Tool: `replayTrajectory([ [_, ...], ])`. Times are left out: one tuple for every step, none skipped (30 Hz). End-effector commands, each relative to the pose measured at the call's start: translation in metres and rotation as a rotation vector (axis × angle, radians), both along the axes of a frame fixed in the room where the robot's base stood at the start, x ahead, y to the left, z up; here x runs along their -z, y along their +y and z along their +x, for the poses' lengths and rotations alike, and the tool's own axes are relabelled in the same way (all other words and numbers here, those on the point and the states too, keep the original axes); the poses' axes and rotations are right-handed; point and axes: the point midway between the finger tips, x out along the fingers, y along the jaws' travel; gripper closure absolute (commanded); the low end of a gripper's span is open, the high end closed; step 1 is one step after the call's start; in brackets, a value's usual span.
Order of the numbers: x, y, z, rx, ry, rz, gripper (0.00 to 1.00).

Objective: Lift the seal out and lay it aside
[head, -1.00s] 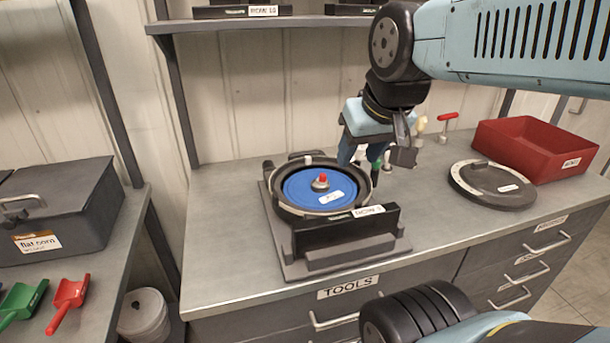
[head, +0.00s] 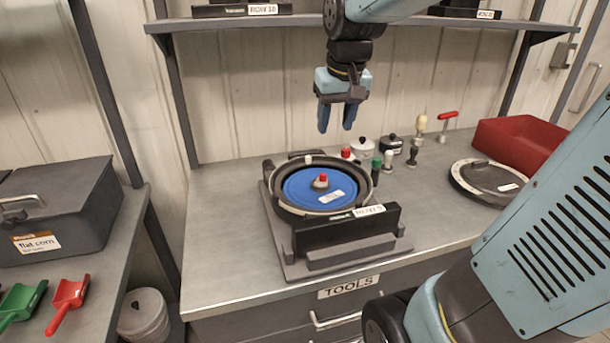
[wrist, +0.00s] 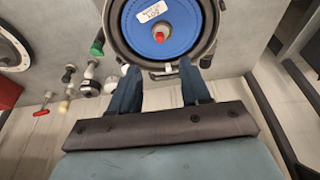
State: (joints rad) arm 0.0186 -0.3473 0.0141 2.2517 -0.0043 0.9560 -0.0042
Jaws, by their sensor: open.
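The seed meter stands on a grey base (head: 345,262) on the bench, its round housing open at the top. A blue disc (head: 305,187) with a red-tipped hub (head: 322,180) and a white label lies inside. A dark ring (head: 278,205) surrounds the blue disc; it looks like the seal, but I cannot tell it surely from the housing. My gripper (head: 336,126) is open and empty, pointing down above the meter's far side.
A dark round cover (head: 492,176) lies on the bench at right, near a red bin (head: 515,143). Several small knobbed tools (head: 388,160) stand just right of the meter. A shelf (head: 400,24) runs behind. The bench's left front (head: 220,250) is clear.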

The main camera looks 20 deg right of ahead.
Motion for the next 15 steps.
replayTrajectory([
  [0.004,0.0,0.016,0.0,0.025,0.0,0.53],
  [0.007,0.0,0.023,-0.001,0.037,0.0,0.53],
  [0.01,0.0,0.034,0.0,0.052,0.0,0.53],
  [0.013,0.0,0.042,0.0,0.066,0.0,0.53],
  [0.016,0.0,0.05,-0.001,0.077,-0.001,0.53],
  [0.02,0.0,0.061,-0.001,0.095,0.0,0.53],
  [0.023,-0.001,0.069,-0.001,0.106,0.0,0.53],
  [0.027,-0.001,0.077,-0.001,0.119,0.0,0.53],
  [0.032,-0.001,0.087,-0.001,0.135,0.001,0.53],
  [0.037,-0.001,0.095,-0.001,0.148,0.001,0.53],
  [0.041,-0.001,0.103,-0.001,0.159,0.002,0.53],
  [0.047,-0.002,0.113,-0.001,0.175,0.002,0.53],
  [0.051,-0.002,0.121,-0.001,0.186,0.003,0.53],
  [0.057,-0.002,0.128,-0.001,0.198,0.004,0.53],
  [0.063,-0.002,0.137,-0.001,0.212,0.005,0.53],
])
